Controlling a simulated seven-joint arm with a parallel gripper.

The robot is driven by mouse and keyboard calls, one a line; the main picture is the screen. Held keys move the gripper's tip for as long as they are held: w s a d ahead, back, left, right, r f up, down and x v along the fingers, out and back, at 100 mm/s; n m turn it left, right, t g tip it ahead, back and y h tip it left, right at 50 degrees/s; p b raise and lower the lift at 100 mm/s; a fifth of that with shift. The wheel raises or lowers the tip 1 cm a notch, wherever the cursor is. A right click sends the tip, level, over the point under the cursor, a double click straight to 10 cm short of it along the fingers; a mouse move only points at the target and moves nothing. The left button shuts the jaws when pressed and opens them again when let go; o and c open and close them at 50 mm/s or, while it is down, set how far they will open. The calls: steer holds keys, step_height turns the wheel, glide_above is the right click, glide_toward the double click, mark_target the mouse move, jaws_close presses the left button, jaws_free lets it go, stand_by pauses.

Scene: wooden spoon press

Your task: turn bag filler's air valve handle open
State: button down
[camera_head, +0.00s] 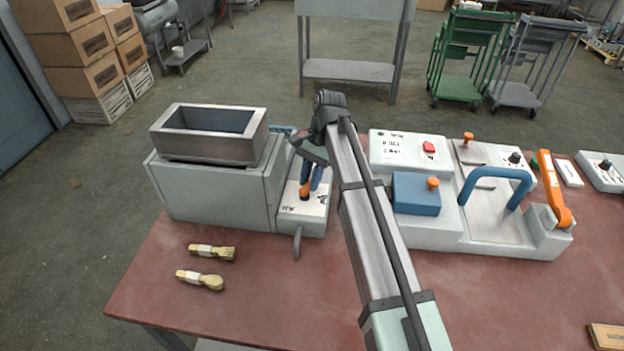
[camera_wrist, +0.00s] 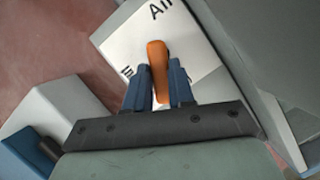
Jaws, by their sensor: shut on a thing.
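The air valve handle is a small orange lever (camera_head: 305,190) on the white labelled plate (camera_head: 303,207) of the bag filler (camera_head: 210,190), the grey machine with an open hopper at the left of the table. In the wrist view the orange handle (camera_wrist: 158,62) stands between my blue fingers, over a plate (camera_wrist: 118,42) marked "Air". My gripper (camera_head: 311,180) reaches down onto the handle, and it also shows in the wrist view (camera_wrist: 158,88). It is shut on the handle. The lower part of the handle is partly hidden by the fingers.
A grey spout (camera_head: 297,242) hangs at the filler's front. Right of my arm stands a press machine (camera_head: 500,238) with a blue handle and an orange lever.

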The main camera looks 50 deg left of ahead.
steer(key=shift+s+a+n+t+h, duration=0.1)
steer(key=shift+a+n+t+h, duration=0.2)
steer(key=shift+n, duration=0.9)
steer(key=shift+f, duration=0.1)
steer(key=c, duration=1)
jaws_free()
steer(key=shift+o, duration=0.2)
